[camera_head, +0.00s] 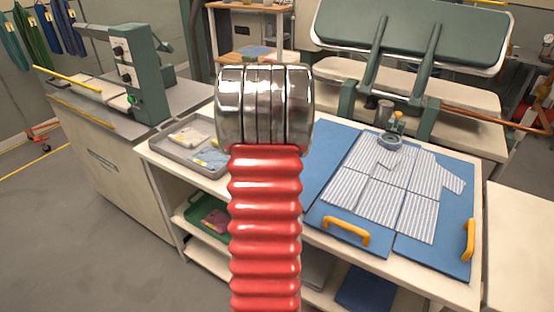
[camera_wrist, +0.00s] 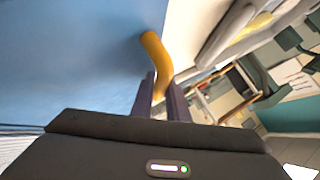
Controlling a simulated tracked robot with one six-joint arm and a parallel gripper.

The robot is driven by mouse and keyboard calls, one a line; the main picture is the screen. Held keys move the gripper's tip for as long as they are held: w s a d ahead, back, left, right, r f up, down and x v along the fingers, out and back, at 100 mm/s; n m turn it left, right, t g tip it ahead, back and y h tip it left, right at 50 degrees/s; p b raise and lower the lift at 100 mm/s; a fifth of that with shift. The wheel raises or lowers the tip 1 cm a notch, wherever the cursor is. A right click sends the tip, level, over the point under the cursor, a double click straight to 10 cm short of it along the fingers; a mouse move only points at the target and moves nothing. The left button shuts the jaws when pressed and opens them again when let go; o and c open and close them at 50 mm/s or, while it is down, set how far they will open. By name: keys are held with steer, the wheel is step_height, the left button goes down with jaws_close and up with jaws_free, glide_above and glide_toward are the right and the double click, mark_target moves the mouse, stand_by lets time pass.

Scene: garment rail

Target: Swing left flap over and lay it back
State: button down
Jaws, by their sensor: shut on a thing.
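The blue folding board lies on the table with a blue-and-white striped shirt (camera_head: 385,185) spread on it. The left flap (camera_head: 322,160) shows as a bare blue strip left of the shirt; my red arm sleeve hides the rest, so I cannot tell its tilt. Yellow handles sit on the front flap (camera_head: 345,231) and the right flap (camera_head: 469,240). In the wrist view my gripper (camera_wrist: 160,92) is shut on a yellow handle (camera_wrist: 155,52) at the edge of a blue panel (camera_wrist: 70,60). The gripper is hidden in the head view.
A grey tray (camera_head: 165,147) with folded cloths stands at the table's left end. A round grey-blue object (camera_head: 390,141) sits at the shirt's collar. A large green press (camera_head: 410,35) stands behind. A green bin (camera_head: 195,212) is on the shelf below.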

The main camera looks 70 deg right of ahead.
steer(key=shift+s+a+f, duration=0.15)
steer(key=shift+s+f, duration=0.1)
steer(key=shift+f, duration=0.1)
steer(key=c, duration=1.9)
jaws_free()
steer(key=shift+o, duration=0.8)
steer(key=v, duration=1.3)
steer(key=shift+a+r, duration=0.2)
steer(key=shift+r, duration=0.3)
steer(key=shift+w, duration=0.1)
steer(key=shift+w, duration=0.1)
